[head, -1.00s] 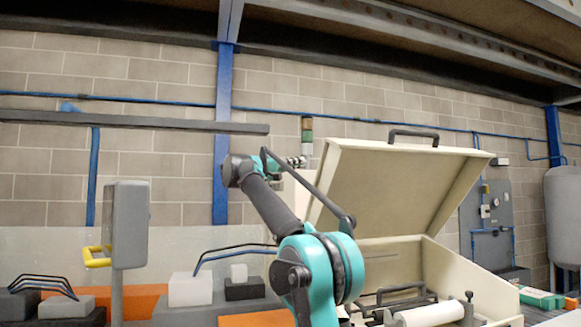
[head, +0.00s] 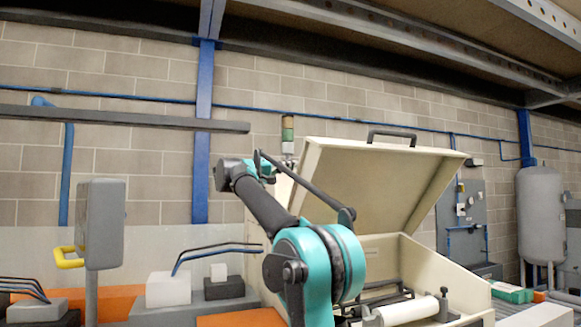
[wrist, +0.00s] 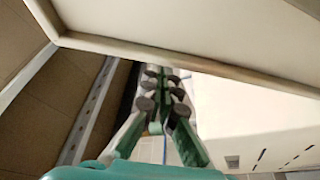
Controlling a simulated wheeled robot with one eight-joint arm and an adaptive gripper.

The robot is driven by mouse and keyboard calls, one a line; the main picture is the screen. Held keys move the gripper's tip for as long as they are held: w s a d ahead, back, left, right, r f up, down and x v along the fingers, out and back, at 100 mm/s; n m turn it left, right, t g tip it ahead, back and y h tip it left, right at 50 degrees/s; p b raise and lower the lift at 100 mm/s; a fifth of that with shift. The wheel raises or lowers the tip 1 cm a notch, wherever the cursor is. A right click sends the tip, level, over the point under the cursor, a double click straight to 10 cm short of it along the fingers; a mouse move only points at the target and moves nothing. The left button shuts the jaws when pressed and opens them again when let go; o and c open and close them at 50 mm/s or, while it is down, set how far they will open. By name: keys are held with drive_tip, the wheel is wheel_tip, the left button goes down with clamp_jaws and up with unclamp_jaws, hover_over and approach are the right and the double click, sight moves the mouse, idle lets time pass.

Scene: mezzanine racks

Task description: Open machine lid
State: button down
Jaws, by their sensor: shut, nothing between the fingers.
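The cream machine lid (head: 385,195) stands raised and tilted back over the machine, with a dark handle (head: 392,136) on its upper edge. The cream machine body (head: 440,265) is open below it, showing a white roller (head: 408,310) and dark bars. My gripper (head: 272,168) is just left of the lid's left edge in the head view, its tips partly hard to make out. In the wrist view my gripper (wrist: 163,85) is shut and empty. The lid's rim (wrist: 190,58) crosses above the fingertips there; I cannot tell whether they touch it.
A grey post box with a yellow handle (head: 70,257) stands at the left. White and dark blocks (head: 168,288) lie on an orange-topped bench. A signal light (head: 288,133) rises behind the machine. A grey tank (head: 541,215) stands at the right, and rack beams run overhead.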

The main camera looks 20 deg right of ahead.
drive_tip(key=s+f+m, duration=0.1)
drive_tip(key=s, duration=0.1)
drive_tip(key=s+f+m, duration=0.1)
drive_tip(key=s+f, duration=0.1)
drive_tip(key=shift+d+f+g+h, duration=0.15)
drive_tip(key=shift+f+g+h, duration=0.05)
drive_tip(key=shift+g+h, duration=0.1)
